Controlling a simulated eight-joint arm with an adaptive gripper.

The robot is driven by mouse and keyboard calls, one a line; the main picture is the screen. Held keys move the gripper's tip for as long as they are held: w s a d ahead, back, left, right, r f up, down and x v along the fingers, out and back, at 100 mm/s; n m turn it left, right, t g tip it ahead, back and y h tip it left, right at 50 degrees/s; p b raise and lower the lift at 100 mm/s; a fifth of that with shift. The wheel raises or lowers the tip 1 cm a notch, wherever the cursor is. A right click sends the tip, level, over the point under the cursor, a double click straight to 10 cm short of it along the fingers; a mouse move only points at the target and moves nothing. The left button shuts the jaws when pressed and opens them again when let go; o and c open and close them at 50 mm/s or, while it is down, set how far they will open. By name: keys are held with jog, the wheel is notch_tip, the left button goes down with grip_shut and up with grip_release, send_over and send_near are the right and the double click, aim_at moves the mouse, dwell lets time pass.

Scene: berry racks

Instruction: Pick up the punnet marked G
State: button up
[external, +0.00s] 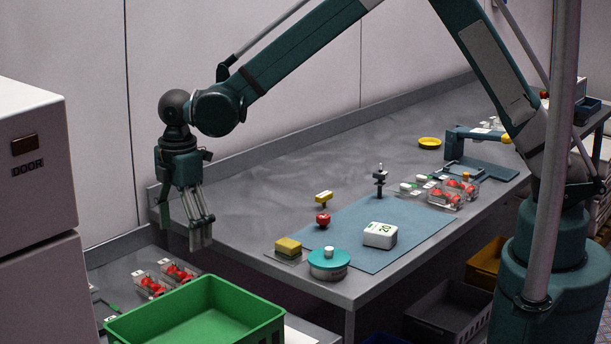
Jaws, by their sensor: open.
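Two clear punnets with red berries, a nearer one (152,285) and a farther one (179,270), sit on the lower surface at the lower left, behind the green crate. More red-berry punnets (447,194) stand close together on the metal table at the right of the blue mat. Small white labels show near the punnets, but their letters are too small to read, so I cannot tell which is marked G. My gripper (201,236) hangs fingers down, open and empty, above and to the right of the lower-left punnets, apart from them.
The green crate (195,322) stands in front of the lower-left punnets. A grey metal edge rises behind them. On the table are a teal round container (328,265), a yellow sponge-like block (288,248), a white device (380,235) and a blue mat (335,225). The table's back-left is clear.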

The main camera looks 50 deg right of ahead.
aim_at(180, 272)
jog(key=shift+a+f+n, duration=0.3)
jog(key=shift+a+f, duration=0.65)
jog(key=shift+f, duration=0.1)
jog(key=shift+f, duration=0.1)
jog(key=shift+f, duration=1.2)
jog(key=shift+f, duration=0.1)
jog(key=shift+f+b, duration=0.5)
jog(key=shift+f, duration=2)
jog(key=shift+c, duration=0.7)
jog(key=c, duration=0.9)
